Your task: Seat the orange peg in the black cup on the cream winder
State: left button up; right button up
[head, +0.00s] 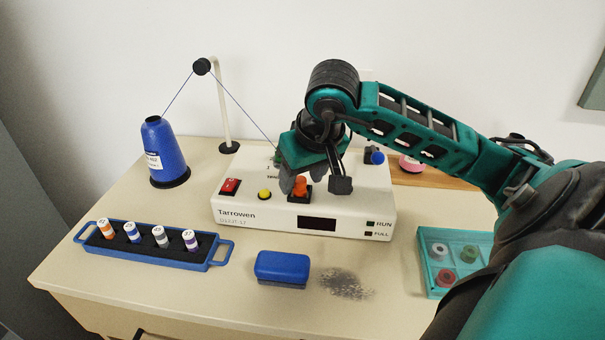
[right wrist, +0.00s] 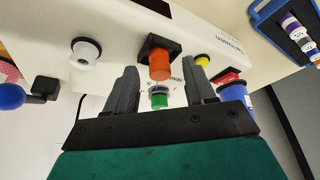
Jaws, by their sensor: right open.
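The orange peg (head: 299,186) stands in the black cup (head: 292,197) on top of the cream winder (head: 270,219). In the right wrist view the orange peg (right wrist: 160,66) rises from the square black cup (right wrist: 148,46); how deep it sits is hard to tell. My right gripper (head: 328,187) is open above the winder, close to the peg. In the right wrist view its fingers (right wrist: 161,68) lie on either side of the peg, with gaps showing. In the head view the gripper hides part of the winder top. My left gripper is not in view.
The winder also bears a red switch (head: 230,187), a yellow button (head: 264,194) and a blue knob (head: 377,157). A blue thread cone (head: 165,155), a blue spool rack (head: 152,252), a blue block (head: 283,267) and a teal tray (head: 434,292) stand around it. Dark lint (head: 346,283) lies in front.

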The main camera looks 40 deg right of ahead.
jog(key=p+v, duration=0.2)
jog(key=v, duration=1.1)
jog(key=shift+s+a+f, duration=0.1)
jog(key=shift+f, duration=0.05)
dwell(0.5)
